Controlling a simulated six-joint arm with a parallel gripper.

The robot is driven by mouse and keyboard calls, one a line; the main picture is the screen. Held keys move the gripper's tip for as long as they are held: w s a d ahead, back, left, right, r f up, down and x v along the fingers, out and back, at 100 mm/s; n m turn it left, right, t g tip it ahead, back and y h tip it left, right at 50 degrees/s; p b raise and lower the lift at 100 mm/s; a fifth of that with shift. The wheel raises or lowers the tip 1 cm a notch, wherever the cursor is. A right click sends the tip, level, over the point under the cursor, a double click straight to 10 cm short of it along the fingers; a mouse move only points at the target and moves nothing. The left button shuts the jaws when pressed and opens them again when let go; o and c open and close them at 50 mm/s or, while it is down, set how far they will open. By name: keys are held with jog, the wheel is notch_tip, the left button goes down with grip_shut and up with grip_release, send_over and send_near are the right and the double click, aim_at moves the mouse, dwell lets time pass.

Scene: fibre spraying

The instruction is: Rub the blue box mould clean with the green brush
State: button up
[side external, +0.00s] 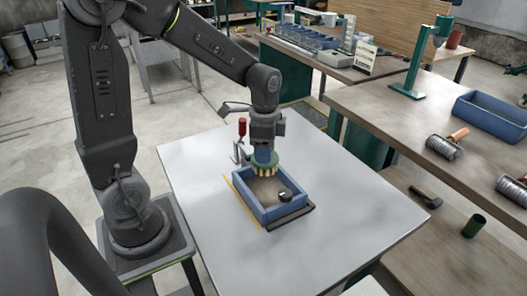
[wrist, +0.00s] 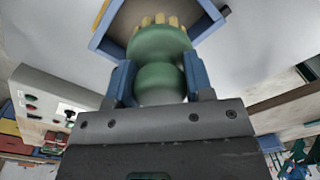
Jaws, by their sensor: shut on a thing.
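The blue box mould (side external: 262,213) lies on the grey table, open side up, with a brownish inside. A round black thing sits at its right inner side. My gripper (side external: 265,155) points down over the mould's far part. It is shut on the green brush (side external: 264,164), whose yellowish bristles point down into the mould. In the wrist view the green brush (wrist: 160,60) sits between my blue fingers, and the blue box mould (wrist: 205,25) shows beyond it. I cannot tell whether the bristles touch the mould's floor.
A red-handled clamp (side external: 241,135) stands at the mould's far left. A dark bar (side external: 290,217) lies along its near right side. The grey table (side external: 335,200) is clear to the right. A side bench (side external: 400,115) holds rollers and a blue tray (side external: 490,115).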

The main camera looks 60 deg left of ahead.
aim_at(264, 171)
jog(key=shift+f, duration=3.6)
jog(key=shift+d+f, duration=0.15)
jog(key=shift+d, duration=1.75)
jog(key=shift+c, duration=0.2)
jog(key=shift+a, duration=1.95)
jog(key=shift+d+r, duration=0.1)
jog(key=shift+r, duration=4)
jog(key=shift+f, duration=0.2)
